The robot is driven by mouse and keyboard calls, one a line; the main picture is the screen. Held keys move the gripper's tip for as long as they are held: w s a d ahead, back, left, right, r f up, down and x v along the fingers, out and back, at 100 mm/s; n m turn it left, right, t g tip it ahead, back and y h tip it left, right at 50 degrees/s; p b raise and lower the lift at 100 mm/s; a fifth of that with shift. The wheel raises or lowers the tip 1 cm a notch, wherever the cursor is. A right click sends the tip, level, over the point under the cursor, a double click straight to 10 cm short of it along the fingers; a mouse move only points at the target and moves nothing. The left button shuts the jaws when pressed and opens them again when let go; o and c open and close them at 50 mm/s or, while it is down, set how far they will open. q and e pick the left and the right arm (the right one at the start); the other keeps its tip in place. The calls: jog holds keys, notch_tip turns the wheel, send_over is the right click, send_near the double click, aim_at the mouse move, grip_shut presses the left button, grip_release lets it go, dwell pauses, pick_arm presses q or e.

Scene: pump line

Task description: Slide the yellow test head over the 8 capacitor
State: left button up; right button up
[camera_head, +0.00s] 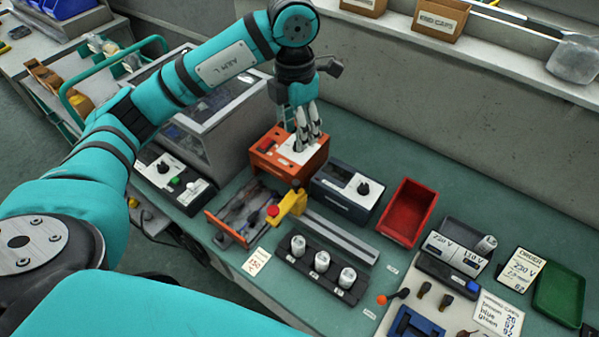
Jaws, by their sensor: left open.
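The yellow test head (290,203) sits on a grey rail (345,239), near its left end, with a red knob beside it. Three silver capacitors (322,262) stand upright in a row in a black holder (310,275) in front of the rail. Their small labels are too small to read, so I cannot tell which is the 8. The test head is behind and left of the row, apart from it. My left gripper (307,139) is open, fingers pointing down, over the orange box's top behind the test head; fingertip contact is unclear. My right gripper is out of view.
The orange box (289,166) and a dark box with a black knob (346,190) stand behind the rail. A red tray (408,213) is to the right. A grey cabinet (215,130) stands left of my gripper. A green tray (561,294) lies far right.

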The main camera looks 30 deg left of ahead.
aim_at(295, 183)
pick_arm(q)
jog(key=f+p, duration=0.1)
jog(key=f, duration=0.4)
jog(key=f+p, duration=0.1)
jog(key=f, duration=0.5)
jog(key=f+p, duration=0.2)
jog(key=f, duration=0.4)
jog(key=shift+s+a, duration=0.15)
jog(key=shift+a, duration=0.15)
grip_shut()
